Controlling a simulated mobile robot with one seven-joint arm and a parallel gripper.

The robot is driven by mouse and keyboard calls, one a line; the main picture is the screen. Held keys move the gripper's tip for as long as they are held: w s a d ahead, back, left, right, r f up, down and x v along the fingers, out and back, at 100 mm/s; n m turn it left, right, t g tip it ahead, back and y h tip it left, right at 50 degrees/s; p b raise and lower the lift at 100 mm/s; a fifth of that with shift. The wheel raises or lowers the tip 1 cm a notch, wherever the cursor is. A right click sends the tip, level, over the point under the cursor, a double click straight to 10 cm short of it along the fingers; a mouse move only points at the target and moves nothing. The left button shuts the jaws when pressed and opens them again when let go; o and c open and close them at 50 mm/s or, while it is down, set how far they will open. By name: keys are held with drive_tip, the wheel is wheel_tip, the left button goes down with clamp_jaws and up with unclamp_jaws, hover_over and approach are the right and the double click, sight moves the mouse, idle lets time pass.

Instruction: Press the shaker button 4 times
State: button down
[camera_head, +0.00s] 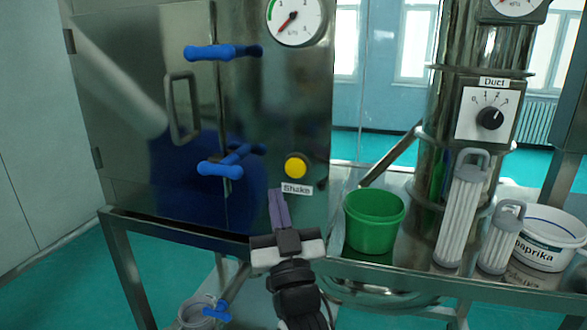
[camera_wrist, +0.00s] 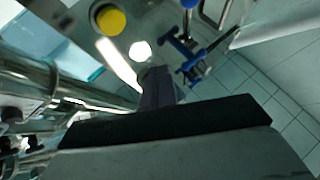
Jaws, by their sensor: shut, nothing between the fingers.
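The yellow shaker button (camera_head: 296,166) sits on the steel cabinet front, above a white label (camera_head: 297,189) reading "Shake". My gripper (camera_head: 278,192) is below and slightly left of the button, with its purple fingers shut together, empty and pointing upward. The fingertips look close to the label's left edge; whether they touch the panel I cannot tell. In the wrist view the yellow button (camera_wrist: 111,20) is at the upper left, up and to the left of the shut fingers (camera_wrist: 157,75), apart from them in the picture.
Blue handles (camera_head: 222,52) and a metal door handle (camera_head: 183,107) stick out left of the button. A pressure gauge (camera_head: 294,18) is above. A green bucket (camera_head: 373,221) stands on the shelf to the right, near a duct with a dial (camera_head: 489,118).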

sight(292, 166)
drive_tip(key=shift+w+d+b, duration=0.25)
drive_tip(key=shift+w+d, duration=0.2)
drive_tip(key=shift+w, duration=0.95)
drive_tip(key=shift+w+d+b, duration=0.2)
drive_tip(key=shift+w+d, duration=0.25)
drive_tip(key=shift+w, duration=0.95)
drive_tip(key=shift+w+d+b, duration=0.25)
drive_tip(key=shift+w+d, duration=0.2)
drive_tip(key=shift+w, duration=0.95)
drive_tip(key=shift+w+d+b, duration=0.1)
drive_tip(key=shift+w+b, duration=0.2)
drive_tip(key=shift+w, duration=0.1)
drive_tip(key=shift+w+d+b, duration=0.25)
drive_tip(key=shift+w+b, duration=0.1)
drive_tip(key=shift+w, duration=0.45)
drive_tip(key=shift+s, duration=0.15)
drive_tip(key=shift+s+a, duration=0.2)
drive_tip(key=shift+s, duration=0.35)
drive_tip(key=shift+s+a, duration=0.15)
drive_tip(key=shift+s, duration=0.35)
drive_tip(key=shift+s+a+p, duration=0.1)
drive_tip(key=shift+s+a, duration=0.15)
drive_tip(key=shift+s, duration=0.55)
drive_tip(key=shift+s+a+p, duration=0.1)
drive_tip(key=shift+s+a, duration=0.2)
drive_tip(key=shift+s, duration=0.5)
drive_tip(key=shift+s+a+p, duration=0.1)
drive_tip(key=shift+s+a, duration=0.15)
drive_tip(key=shift+s, duration=0.55)
